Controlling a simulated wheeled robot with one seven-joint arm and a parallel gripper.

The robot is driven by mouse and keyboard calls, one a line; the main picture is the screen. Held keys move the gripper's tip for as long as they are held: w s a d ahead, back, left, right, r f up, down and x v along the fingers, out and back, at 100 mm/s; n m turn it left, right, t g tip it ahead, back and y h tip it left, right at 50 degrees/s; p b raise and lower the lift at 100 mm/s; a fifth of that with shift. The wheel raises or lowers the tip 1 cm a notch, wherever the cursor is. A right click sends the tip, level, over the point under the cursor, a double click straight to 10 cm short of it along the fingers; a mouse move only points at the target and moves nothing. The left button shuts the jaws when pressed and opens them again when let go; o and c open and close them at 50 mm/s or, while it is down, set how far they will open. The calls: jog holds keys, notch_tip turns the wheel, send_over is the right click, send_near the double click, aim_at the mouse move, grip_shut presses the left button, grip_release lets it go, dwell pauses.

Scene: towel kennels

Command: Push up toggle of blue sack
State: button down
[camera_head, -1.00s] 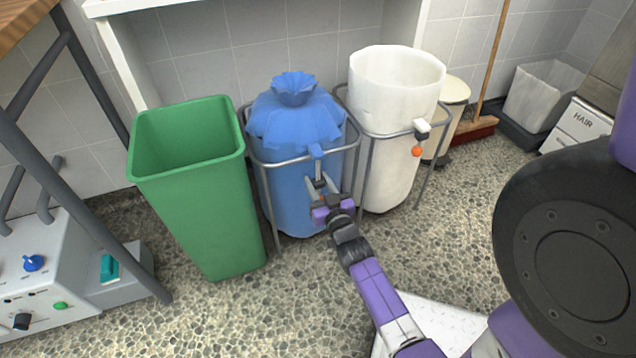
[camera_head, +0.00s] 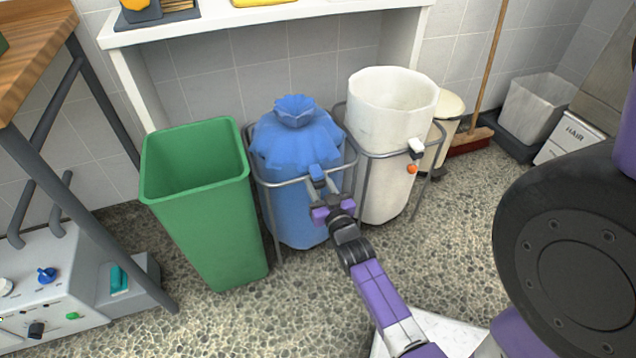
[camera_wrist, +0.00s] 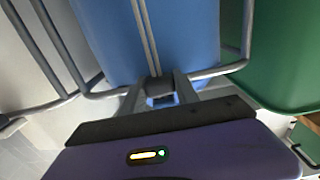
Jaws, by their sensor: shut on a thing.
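The blue sack (camera_head: 300,195) hangs upright in a metal ring stand, its gathered top (camera_head: 295,110) bunched above a ruffled collar. Its small blue toggle (camera_head: 316,173) is at the front of the rim. My gripper (camera_head: 322,186) reaches it from the front and below, and is shut on the toggle. In the wrist view the toggle (camera_wrist: 161,100) shows between the two grey fingers, with a dark piece beside it. Two pale cords (camera_wrist: 146,35) run along the blue sack from there. The fingers hide the toggle's sides.
A green bin (camera_head: 205,225) stands close on the left. A white sack (camera_head: 385,150) with an orange-tipped toggle (camera_head: 412,168) stands in a similar ring stand on the right. A white shelf (camera_head: 260,20) is behind. Speckled floor is open in front.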

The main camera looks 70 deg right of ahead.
jog(key=c, duration=0.9)
grip_release()
jog(key=shift+p+v, duration=1.1)
jog(key=shift+v, duration=2.85)
